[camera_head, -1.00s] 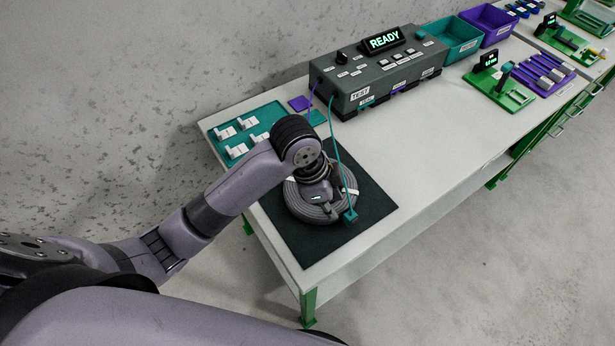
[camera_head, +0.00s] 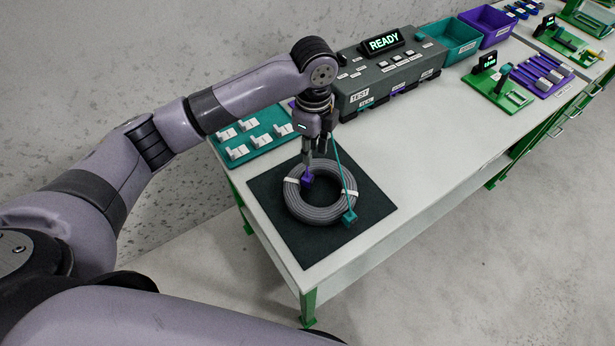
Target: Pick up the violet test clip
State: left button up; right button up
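The violet test clip (camera_head: 307,177) is a small violet block at the inner left edge of the grey cable coil (camera_head: 296,205), which lies on the dark mat. My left gripper (camera_head: 316,158) points down above the coil. Its two fingers look spread apart, with one fingertip just above the violet clip. I cannot tell whether that finger touches it. The violet lead is hidden behind my gripper and arm. My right gripper is out of view.
A teal clip (camera_head: 349,217) sits at the coil's right front edge, its teal lead running up past my gripper. The test box (camera_head: 372,80) reads READY behind. A teal tray (camera_head: 238,138) with white parts lies left. The mat's front (camera_head: 330,245) is clear.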

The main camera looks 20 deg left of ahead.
pick_arm(q)
send_over(312, 179)
notch_tip(312, 179, down, 6)
jog(key=shift+w+r+p, duration=0.1)
jog(key=shift+p, duration=0.25)
notch_tip(312, 179, down, 4)
jog(key=shift+f+p, duration=0.2)
jog(key=shift+p, duration=0.45)
jog(key=shift+f, duration=0.4)
jog(key=shift+c, duration=0.2)
jog(key=c, duration=0.4)
jog(key=shift+c, duration=0.2)
